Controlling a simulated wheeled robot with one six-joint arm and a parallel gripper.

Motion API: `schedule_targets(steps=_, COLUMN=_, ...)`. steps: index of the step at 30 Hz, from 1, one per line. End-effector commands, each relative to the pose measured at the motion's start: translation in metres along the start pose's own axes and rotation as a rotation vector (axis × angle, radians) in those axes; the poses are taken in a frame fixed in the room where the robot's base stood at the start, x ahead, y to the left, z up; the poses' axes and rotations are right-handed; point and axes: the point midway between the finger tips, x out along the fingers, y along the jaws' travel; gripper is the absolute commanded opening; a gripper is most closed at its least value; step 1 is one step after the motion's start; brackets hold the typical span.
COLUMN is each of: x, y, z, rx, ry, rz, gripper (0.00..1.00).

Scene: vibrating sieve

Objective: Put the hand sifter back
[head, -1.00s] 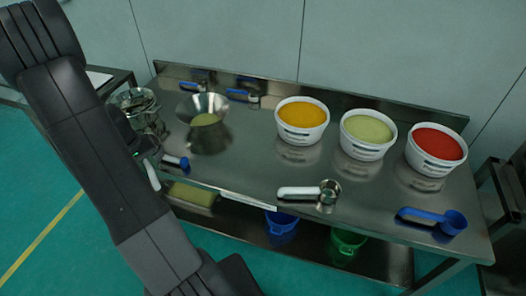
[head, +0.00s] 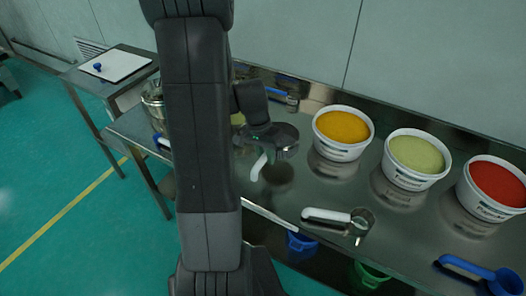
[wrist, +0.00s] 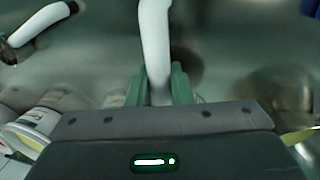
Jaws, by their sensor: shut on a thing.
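A round metal shape beside the fingers looks like the sifter's head. A dark round shadow or reflection lies on the table below. In the wrist view the white handle (wrist: 154,45) runs up between the green fingers (wrist: 158,85). The sifter's head is not clear there. My arm hides most of the metal bowl area; only a little green powder (head: 238,118) shows.
Tubs of yellow (head: 343,135), green (head: 417,160) and red (head: 490,190) powder stand to the right. A white-handled scoop (head: 335,216) lies at the front edge, a blue scoop (head: 470,268) further right. A side table with a white tray (head: 118,67) stands left.

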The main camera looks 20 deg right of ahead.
Motion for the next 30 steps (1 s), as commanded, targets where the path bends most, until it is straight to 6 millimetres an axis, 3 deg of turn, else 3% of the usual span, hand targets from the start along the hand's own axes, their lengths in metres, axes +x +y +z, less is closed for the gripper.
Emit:
schedule_targets(steps=15, x=0.051, y=-0.010, z=0.001, rx=-0.004, ry=0.000, rz=0.001, gripper=0.00)
schedule_targets(steps=30, x=0.057, y=-0.012, z=0.001, rx=-0.004, ry=0.001, rz=0.000, gripper=0.00)
